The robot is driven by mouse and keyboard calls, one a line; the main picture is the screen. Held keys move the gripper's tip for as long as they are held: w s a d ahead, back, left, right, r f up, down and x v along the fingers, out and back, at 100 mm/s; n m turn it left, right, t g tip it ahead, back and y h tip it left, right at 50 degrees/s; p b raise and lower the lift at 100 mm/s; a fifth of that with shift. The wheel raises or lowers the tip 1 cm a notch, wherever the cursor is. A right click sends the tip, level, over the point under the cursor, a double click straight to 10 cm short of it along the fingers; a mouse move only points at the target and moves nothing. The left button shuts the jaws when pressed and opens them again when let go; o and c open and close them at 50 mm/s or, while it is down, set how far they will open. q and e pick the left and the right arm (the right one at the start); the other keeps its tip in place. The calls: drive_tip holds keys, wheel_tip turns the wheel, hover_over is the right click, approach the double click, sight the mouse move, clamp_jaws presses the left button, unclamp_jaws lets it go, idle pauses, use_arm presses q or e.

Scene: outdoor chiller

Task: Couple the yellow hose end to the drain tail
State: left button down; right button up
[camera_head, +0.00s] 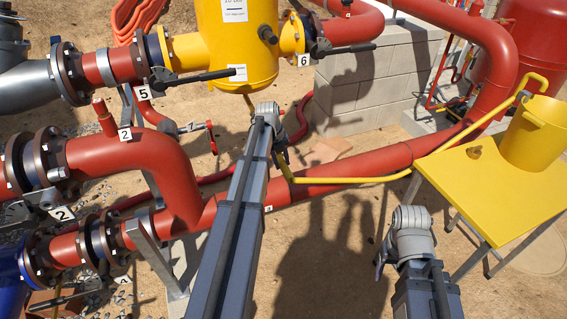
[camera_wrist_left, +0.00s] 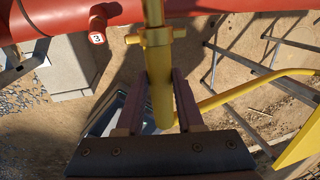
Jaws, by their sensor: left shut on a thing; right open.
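The yellow hose (camera_head: 350,180) runs from the yellow table to my left gripper (camera_head: 279,150). In the left wrist view, my left gripper (camera_wrist_left: 162,95) is shut around the hose end (camera_wrist_left: 160,92), which is upright between its fingers. A collar with two side lugs (camera_wrist_left: 156,37) sits just beyond the fingers, and a narrower yellow pipe (camera_wrist_left: 153,10) lines up above it. I cannot tell whether collar and pipe are joined. In the head view, my left arm hides most of the area below the yellow vessel (camera_head: 236,45). My right gripper (camera_head: 385,262) is open and empty, its fingers partly hidden.
A red pipe (camera_head: 330,190) crosses behind the hose. The yellow table (camera_head: 490,190) with a yellow bucket (camera_head: 535,135) stands at the right. Valve 5's black handle (camera_head: 195,77) and a grey block wall (camera_head: 370,90) are near the vessel. Sandy ground lies open between my arms.

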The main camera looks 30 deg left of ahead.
use_arm(q)
drive_tip(key=shift+w+a, duration=0.1)
drive_tip(key=shift+w+a, duration=1.85)
drive_tip(key=shift+a, duration=0.25)
drive_tip(key=shift+w+a, duration=0.8)
drive_tip(key=shift+a, duration=0.15)
drive_tip(key=shift+w+a, duration=0.25)
drive_tip(key=shift+w+a, duration=0.3)
drive_tip(key=shift+a, duration=0.05)
unclamp_jaws()
idle(0.4)
drive_tip(key=shift+r, duration=0.1)
wheel_tip(320, 180, up, 7)
drive_tip(key=s+p, duration=0.1)
drive_tip(key=p, duration=0.6)
drive_tip(key=shift+a, duration=0.45)
